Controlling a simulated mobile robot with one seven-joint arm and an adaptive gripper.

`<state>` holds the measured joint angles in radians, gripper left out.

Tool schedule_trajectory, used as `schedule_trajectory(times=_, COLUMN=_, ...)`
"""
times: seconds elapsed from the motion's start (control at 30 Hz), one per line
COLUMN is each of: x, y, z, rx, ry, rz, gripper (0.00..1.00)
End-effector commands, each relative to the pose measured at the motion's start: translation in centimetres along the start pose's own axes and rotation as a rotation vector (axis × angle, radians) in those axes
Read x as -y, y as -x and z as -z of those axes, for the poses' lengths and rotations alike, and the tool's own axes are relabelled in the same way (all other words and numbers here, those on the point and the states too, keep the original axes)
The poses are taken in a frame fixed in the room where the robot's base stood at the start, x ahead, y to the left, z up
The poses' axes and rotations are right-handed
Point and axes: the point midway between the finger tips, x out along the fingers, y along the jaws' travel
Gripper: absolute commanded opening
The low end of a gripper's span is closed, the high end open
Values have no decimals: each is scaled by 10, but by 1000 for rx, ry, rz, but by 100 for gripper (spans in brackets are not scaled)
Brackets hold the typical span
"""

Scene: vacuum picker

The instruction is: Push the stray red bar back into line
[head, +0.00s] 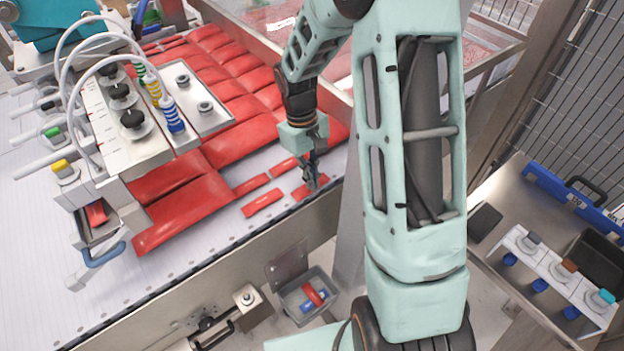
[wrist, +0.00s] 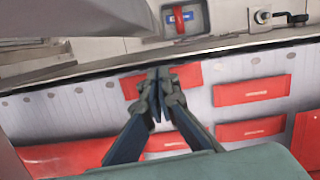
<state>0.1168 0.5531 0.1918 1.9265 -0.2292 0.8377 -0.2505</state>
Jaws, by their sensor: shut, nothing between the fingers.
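Several short red bars lie on the white belt near its front edge. The stray red bar (head: 318,185) sits closer to that edge than its neighbour, the red bar (head: 262,203) to its left. In the wrist view the stray bar (wrist: 190,75) lies almost at the belt edge and is partly hidden by my fingers; the neighbouring bar (wrist: 252,90) is set further in. My gripper (head: 312,181) points down at the stray bar with its fingers shut and empty. In the wrist view the fingertips (wrist: 158,73) overlap the bar's middle; I cannot tell whether they touch it.
Two more bars (head: 252,184) (head: 285,166) lie in the row behind. Larger red slabs (head: 190,205) fill the belt beyond. A grey bin (head: 290,300) with red and blue pieces hangs below the belt edge. A machine with hoses and knobs (head: 120,100) stands at the left.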

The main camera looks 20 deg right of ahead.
Motion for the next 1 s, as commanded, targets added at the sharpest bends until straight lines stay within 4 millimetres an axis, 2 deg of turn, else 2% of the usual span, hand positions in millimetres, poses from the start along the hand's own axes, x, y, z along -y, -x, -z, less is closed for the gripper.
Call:
schedule_trajectory(times=0.2, x=1, y=-2, z=1, rx=5, ry=1, rz=3, gripper=0)
schedule_trajectory(times=0.53, x=1, y=3, z=38, rx=2, ry=2, rz=2, gripper=0)
schedule_trajectory(times=0.9, x=1, y=4, z=40, rx=1, ry=1, rz=3, gripper=0)
schedule_trajectory(times=1.0, x=1, y=10, z=39, rx=1, ry=1, rz=2, gripper=0)
